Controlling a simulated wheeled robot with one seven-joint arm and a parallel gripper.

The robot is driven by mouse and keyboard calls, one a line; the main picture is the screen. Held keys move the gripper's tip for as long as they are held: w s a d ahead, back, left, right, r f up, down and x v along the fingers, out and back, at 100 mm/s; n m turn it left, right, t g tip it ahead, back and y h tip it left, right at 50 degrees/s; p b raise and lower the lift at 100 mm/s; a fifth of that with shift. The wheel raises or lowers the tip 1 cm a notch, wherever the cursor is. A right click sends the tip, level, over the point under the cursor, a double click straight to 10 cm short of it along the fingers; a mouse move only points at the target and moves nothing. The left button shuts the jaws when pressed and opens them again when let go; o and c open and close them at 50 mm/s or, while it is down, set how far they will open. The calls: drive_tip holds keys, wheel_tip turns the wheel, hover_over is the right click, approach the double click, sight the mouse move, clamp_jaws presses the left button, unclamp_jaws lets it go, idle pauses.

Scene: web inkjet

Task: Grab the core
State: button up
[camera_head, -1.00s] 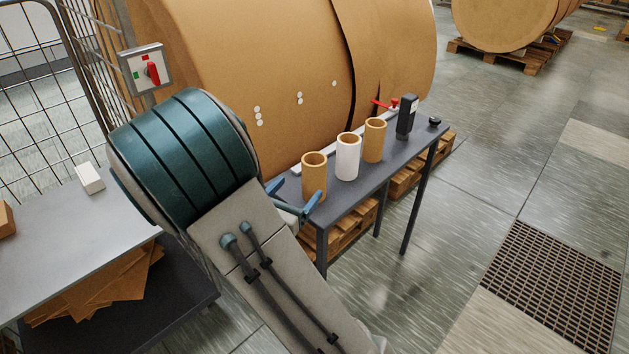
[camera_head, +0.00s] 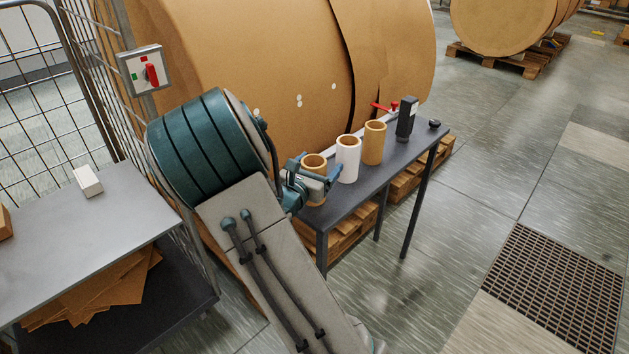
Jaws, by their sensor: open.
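Three upright tubes stand in a row on a narrow dark table (camera_head: 413,157). The left tube is a brown cardboard core (camera_head: 314,161), the middle one is a white core (camera_head: 347,160), and the right one is another brown core (camera_head: 374,143). My gripper (camera_head: 314,178) is open at the left brown core and hides much of its side. Its rim and part of its base show. I cannot tell whether the fingers touch it.
A black device (camera_head: 406,119) and a red-handled tool (camera_head: 385,106) are at the table's far end. A huge brown paper roll (camera_head: 270,70) stands close behind. A grey cart (camera_head: 85,235) is at left.

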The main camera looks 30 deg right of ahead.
drive_tip(key=c, duration=1.1)
drive_tip(key=shift+r, duration=0.15)
